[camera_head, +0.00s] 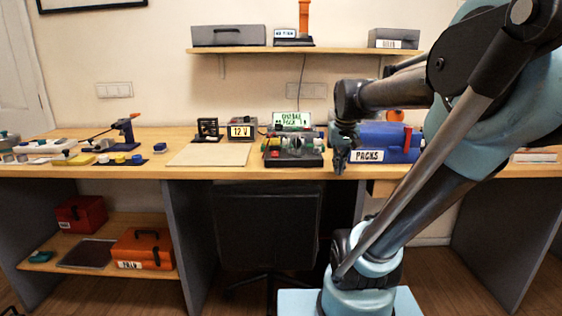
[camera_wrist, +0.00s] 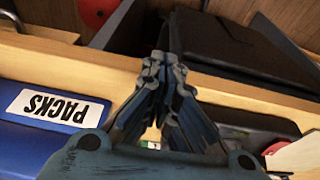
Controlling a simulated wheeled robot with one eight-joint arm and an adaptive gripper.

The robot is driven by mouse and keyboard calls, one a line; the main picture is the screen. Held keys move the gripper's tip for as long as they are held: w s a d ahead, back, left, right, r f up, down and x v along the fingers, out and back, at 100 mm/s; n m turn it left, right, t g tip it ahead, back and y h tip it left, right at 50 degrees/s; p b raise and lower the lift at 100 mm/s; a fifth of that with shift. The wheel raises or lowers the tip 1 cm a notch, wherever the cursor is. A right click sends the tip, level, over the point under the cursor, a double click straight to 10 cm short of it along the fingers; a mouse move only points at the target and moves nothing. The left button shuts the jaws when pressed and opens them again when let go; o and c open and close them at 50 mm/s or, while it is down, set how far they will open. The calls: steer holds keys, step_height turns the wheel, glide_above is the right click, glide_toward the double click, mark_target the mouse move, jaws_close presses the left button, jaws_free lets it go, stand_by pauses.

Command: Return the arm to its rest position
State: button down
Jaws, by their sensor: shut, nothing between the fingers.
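My gripper (camera_head: 341,162) hangs at the front edge of the desk, pointing down, just left of the blue box labelled PACKS (camera_head: 377,148). In the wrist view my gripper (camera_wrist: 163,60) has its fingertips together, with nothing held between them. The fingertips appear over the desk's front edge (camera_wrist: 240,92). My arm stretches from the right side of the head view across the blue box and hides part of it. The blue box also shows at the left of the wrist view (camera_wrist: 15,150).
A device with colored knobs and a green-lit display (camera_head: 293,148) sits left of my gripper. A 12 V unit (camera_head: 242,130) and a bare pale board (camera_head: 209,155) lie further left. A black chair (camera_head: 265,225) stands under the desk. A shelf (camera_head: 300,51) hangs above.

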steer(key=s+f, duration=1.5)
steer(key=shift+g, duration=0.4)
steer(key=shift+w+f, duration=0.1)
steer(key=shift+w+f, duration=0.15)
steer(key=shift+w, duration=0.2)
stand_by(1.8)
